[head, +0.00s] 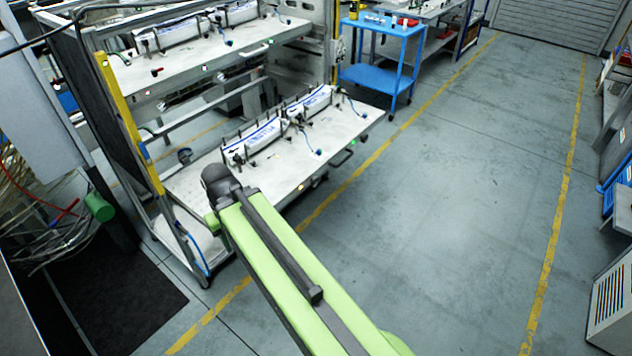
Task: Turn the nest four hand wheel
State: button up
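A rack holds label nests on two shelves. The lower shelf (290,168) carries a left nest (251,141) and a right nest (310,103), each with white stacks between dark posts. The upper shelf (205,63) carries two similar nests, a left one (172,32) and a right one (236,13). Small dark knobs and fittings sit around the nests, too small to tell which is the nest four hand wheel. My green arm reaches up from the bottom, its dark end joint in front of the lower shelf's near left part. My gripper does not show.
A yellow upright (128,122) stands at the rack's left front. A blue cart (379,62) stands behind the rack's right end. A dark mat (115,295) lies at lower left. The grey floor (450,200) between the yellow lines is clear. Cabinets line the right edge.

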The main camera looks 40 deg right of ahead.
aim_at(315, 180)
jog(key=i, duration=0.85)
jog(key=u, duration=0.05)
